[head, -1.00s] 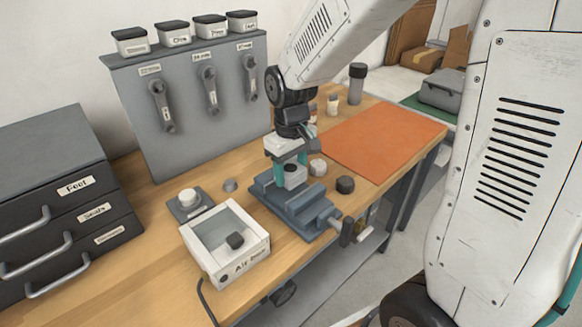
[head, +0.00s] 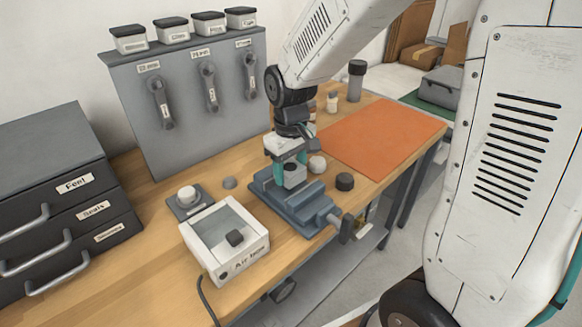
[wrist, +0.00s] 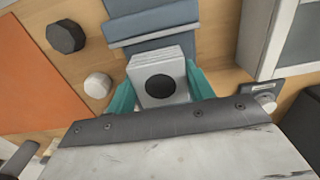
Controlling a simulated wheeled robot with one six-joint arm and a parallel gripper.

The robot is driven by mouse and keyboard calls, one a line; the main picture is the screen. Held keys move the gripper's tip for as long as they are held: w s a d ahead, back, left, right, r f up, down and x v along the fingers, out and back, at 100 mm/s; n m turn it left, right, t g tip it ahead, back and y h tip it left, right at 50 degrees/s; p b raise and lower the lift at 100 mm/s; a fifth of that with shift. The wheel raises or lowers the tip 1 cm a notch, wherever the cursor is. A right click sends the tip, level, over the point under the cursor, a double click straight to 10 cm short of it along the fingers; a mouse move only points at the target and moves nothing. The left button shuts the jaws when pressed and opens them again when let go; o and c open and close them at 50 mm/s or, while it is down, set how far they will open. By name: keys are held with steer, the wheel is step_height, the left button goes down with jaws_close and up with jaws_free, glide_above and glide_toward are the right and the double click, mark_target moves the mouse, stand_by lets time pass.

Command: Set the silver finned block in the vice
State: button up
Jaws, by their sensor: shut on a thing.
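The silver finned block (wrist: 160,72), with a dark round spot on its face, is held between the teal fingers of my gripper (wrist: 161,92). In the head view, my gripper (head: 290,168) is shut on the block (head: 293,181), over the back part of the blue-grey vice (head: 306,205). In the wrist view, the vice (wrist: 152,22) lies just beyond the block, with a jaw edge close to it. I cannot tell whether the block touches the vice; its underside is hidden.
A white box (head: 241,260) stands left of the vice. A dark knob-like piece (head: 344,182) and a pale round piece (head: 317,164) lie to its right. An orange mat (head: 378,140) covers the bench's right side. A tool panel (head: 190,90) stands behind, drawers (head: 65,190) at left.

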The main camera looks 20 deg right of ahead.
steer(key=shift+f, duration=1.6)
stand_by(1.3)
steer(key=o, duration=1.5)
steer(key=shift+o, duration=0.2)
steer(key=shift+r, duration=3.55)
